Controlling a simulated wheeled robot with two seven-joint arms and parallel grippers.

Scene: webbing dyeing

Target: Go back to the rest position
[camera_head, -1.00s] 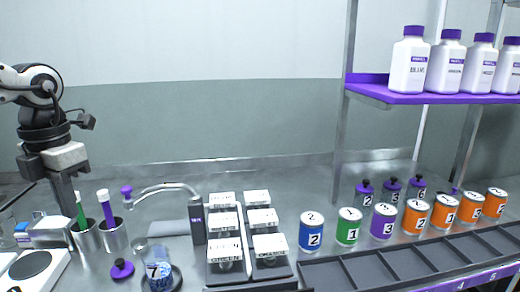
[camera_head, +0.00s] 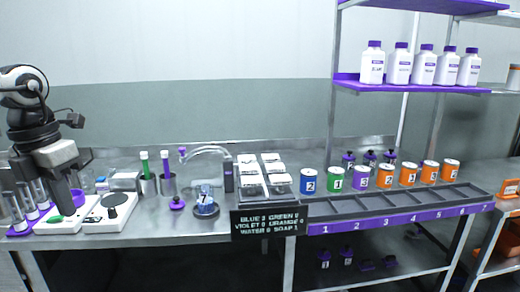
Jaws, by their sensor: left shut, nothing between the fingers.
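My left gripper (camera_head: 68,210) hangs down at the far left, shut and empty. Its fingertips are in front of or just above a white device (camera_head: 68,222) with a green spot on it; I cannot tell if they touch. My right gripper is not in view.
A tube rack (camera_head: 24,222) is at the left edge. Numbered cans (camera_head: 335,179) line the black tray (camera_head: 375,207). White bottles (camera_head: 398,66) stand on a purple shelf.

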